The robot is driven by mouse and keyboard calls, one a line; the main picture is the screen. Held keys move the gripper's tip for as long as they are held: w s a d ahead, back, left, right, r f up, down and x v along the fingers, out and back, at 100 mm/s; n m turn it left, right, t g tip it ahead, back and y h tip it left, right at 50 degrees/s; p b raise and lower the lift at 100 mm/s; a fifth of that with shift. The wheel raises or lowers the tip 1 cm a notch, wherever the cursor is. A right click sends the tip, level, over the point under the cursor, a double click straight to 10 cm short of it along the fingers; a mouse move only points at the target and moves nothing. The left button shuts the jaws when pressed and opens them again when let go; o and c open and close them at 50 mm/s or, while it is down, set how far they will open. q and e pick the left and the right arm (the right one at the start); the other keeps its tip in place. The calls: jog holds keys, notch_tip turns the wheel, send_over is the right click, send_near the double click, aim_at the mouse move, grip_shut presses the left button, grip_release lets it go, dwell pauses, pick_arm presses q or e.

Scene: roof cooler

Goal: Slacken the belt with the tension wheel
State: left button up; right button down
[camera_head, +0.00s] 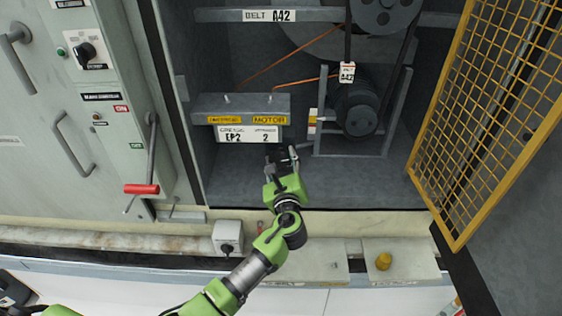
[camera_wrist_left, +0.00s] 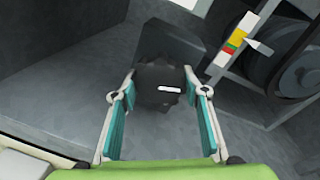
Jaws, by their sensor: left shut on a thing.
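The tension wheel (camera_wrist_left: 158,82) is a dark knob with a white mark, between the teal pads of my left gripper in the left wrist view. My left gripper (camera_head: 281,162) is shut on it, below the sign plate; in the head view the gripper mostly hides the wheel. The belt (camera_head: 403,75) is dark and runs from the motor pulley (camera_head: 357,112) up toward a large wheel. A tension scale with red, yellow and green bands (camera_wrist_left: 236,40) stands beside the motor, with a white pointer at it. My right gripper is out of view.
A yellow mesh door (camera_head: 487,110) stands open at the right. A control panel with a red-handled lever (camera_head: 141,189) is at the left. A ledge in front carries a grey switch box (camera_head: 228,237) and a yellow knob (camera_head: 383,261). The cabinet floor around the wheel is clear.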

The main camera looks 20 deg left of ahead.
pick_arm(q)
jog(key=n+h+b, duration=0.1)
jog(key=n, duration=0.5)
jog(key=shift+b, duration=0.3)
jog(key=n+h+b, duration=0.1)
jog(key=n, duration=0.4)
jog(key=shift+r+b, duration=0.1)
jog(key=shift+b, duration=0.3)
jog(key=shift+n, duration=0.3)
jog(key=o, duration=1.1)
jog(key=shift+s, duration=0.1)
jog(key=v, duration=1.2)
jog(key=shift+a, duration=0.15)
